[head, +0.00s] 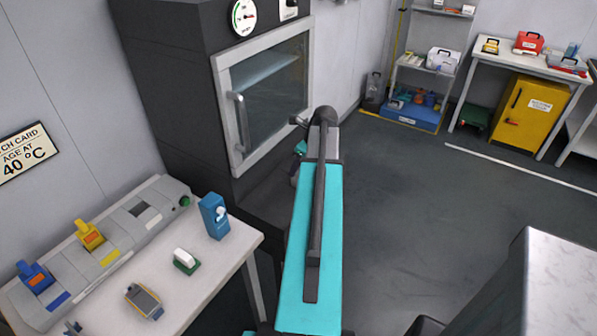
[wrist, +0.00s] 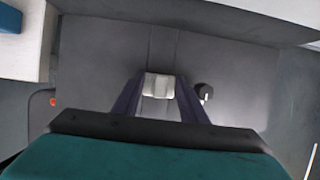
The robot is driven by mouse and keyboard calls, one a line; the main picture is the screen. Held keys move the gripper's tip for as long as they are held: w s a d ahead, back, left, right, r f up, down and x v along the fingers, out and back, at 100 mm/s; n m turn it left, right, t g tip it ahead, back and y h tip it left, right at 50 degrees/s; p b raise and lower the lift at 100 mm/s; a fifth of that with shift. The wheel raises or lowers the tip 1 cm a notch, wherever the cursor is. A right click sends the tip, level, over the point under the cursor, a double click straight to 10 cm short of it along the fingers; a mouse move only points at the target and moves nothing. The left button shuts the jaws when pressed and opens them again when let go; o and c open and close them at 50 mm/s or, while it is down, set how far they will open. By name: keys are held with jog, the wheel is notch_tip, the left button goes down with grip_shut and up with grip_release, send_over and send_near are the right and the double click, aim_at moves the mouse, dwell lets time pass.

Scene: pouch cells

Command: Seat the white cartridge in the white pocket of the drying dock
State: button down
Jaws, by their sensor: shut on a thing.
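The white cartridge (wrist: 160,86) is between the two dark fingers of my gripper (wrist: 160,92) in the wrist view, held at its pale top part. Its lower part is hard to make out against the grey behind it. In the head view my arm hides the gripper and the cartridge. The drying dock (head: 125,240) is a long grey unit on the bench at left. A blue cartridge (head: 35,277) and a yellow cartridge (head: 89,235) stand in it. Its far pocket (head: 145,210) looks dark and empty, near a green button (head: 184,201).
The white bench (head: 215,277) also holds a blue device (head: 214,215), a small white-and-green object (head: 186,261) and a grey-yellow instrument (head: 144,301). A dark oven (head: 180,90) with a glass door stands behind. The floor (head: 430,210) at right is open. A pale counter (head: 540,290) is at lower right.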

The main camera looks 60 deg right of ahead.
jog(key=shift+r+b, duration=0.6)
jog(key=shift+r, duration=3.1)
